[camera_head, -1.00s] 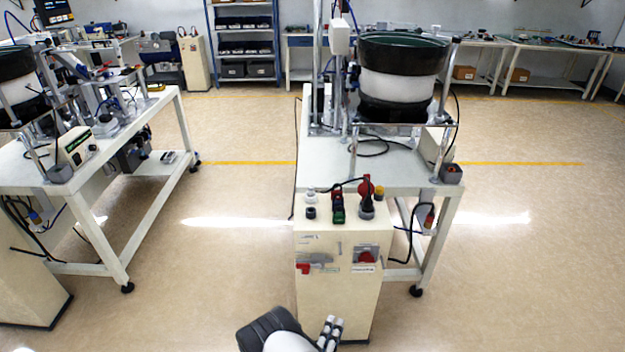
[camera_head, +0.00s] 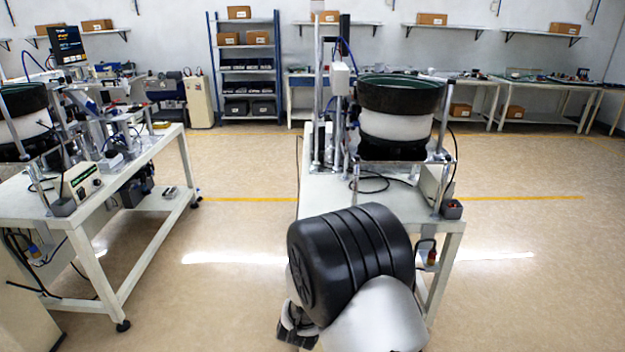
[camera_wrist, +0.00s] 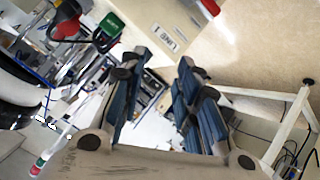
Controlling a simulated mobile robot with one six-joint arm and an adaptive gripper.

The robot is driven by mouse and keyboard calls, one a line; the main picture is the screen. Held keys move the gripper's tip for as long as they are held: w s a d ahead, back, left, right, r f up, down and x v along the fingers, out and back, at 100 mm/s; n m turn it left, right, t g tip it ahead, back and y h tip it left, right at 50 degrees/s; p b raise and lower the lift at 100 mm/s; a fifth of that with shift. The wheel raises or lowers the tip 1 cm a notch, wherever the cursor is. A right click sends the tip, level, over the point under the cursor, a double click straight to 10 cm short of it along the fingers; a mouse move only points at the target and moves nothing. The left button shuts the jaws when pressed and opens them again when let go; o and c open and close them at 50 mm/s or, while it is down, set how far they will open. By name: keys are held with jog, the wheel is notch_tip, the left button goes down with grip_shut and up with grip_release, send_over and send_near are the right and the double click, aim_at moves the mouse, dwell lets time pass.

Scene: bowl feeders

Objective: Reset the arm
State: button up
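My gripper (camera_wrist: 163,58) shows in the wrist view with its two dark blue-grey fingers apart and nothing between them. In the head view my arm's black joint and white link rise in front of the centre workstation and hide the beige control box. The gripper cannot be made out clearly there. In the wrist view the beige box face (camera_wrist: 150,22) with a label lies beyond the fingertips, apart from them as far as I can tell. A red knob (camera_wrist: 67,20) and a green switch (camera_wrist: 111,27) show at upper left.
The centre table (camera_head: 318,194) carries a bowl feeder (camera_head: 400,95) behind my arm. Another workstation (camera_head: 110,195) stands at left. A blue shelf rack (camera_head: 246,70) and side tables (camera_head: 540,83) line the back wall. Open floor (camera_head: 540,300) lies at right.

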jog(key=s+d+r+m+g+y, duration=0.1)
jog(key=s+d+r+g+y, duration=0.1)
jog(key=s+r, duration=0.65)
jog(key=s+d+r+m+g+y, duration=0.1)
jog(key=s+d+r, duration=0.3)
jog(key=r, duration=0.7)
jog(key=s+d+r+m+g+h, duration=0.1)
jog(key=s+d, duration=0.3)
jog(key=s, duration=0.9)
jog(key=s+d+r+m+g+h, duration=0.1)
jog(key=s+d, duration=0.3)
jog(key=s, duration=0.9)
jog(key=shift+d+r+m+g, duration=0.35)
jog(key=shift+r+m+g, duration=0.1)
jog(key=shift+m+g, duration=0.4)
